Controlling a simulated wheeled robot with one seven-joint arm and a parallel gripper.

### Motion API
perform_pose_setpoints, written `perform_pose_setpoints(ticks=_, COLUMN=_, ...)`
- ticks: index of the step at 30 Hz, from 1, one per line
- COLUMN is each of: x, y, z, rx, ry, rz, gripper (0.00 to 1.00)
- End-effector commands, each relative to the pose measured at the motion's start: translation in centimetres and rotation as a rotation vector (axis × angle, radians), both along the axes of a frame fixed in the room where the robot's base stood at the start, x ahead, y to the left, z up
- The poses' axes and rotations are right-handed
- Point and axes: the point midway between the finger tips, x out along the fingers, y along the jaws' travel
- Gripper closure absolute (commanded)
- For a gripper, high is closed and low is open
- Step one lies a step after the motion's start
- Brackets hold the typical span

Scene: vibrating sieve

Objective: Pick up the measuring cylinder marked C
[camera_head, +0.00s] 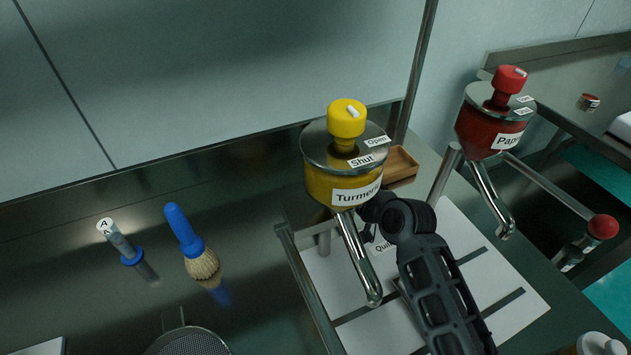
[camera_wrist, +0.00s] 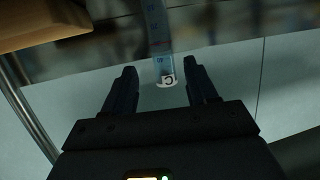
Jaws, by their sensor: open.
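The measuring cylinder marked C (camera_wrist: 158,40) shows in the wrist view as a pale blue tube with dark markings. Its white label with the letter C (camera_wrist: 168,81) lies between my fingers. My gripper (camera_wrist: 159,67) is open, with one finger on each side of the cylinder's labelled end. Gaps show on both sides, and I see no grip on it. In the head view my dark arm reaches behind the turmeric hopper. The hopper hides my fingertips, and I cannot make out cylinder C there.
The yellow turmeric hopper (camera_head: 343,180) with its metal spout stands close to my arm. A red hopper (camera_head: 488,130) stands at the right. A wooden tray (camera_head: 402,166) is behind the turmeric hopper. At left are a cylinder marked A (camera_head: 120,243), a blue-handled brush (camera_head: 187,235) and a sieve (camera_head: 188,343).

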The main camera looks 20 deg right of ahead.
Motion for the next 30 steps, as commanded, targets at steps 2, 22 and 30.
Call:
perform_pose_setpoints(ticks=2, x=1.1, y=0.4, z=-0.1, rx=0.0, ry=-0.001, rz=0.001, gripper=0.43)
perform_pose_setpoints(ticks=22, x=4.1, y=1.3, z=-1.4, rx=0.0, ry=-0.001, rz=0.0, gripper=0.55)
perform_pose_setpoints(ticks=30, x=4.1, y=1.2, z=-1.3, rx=0.0, ry=-0.001, rz=0.0, gripper=0.81)
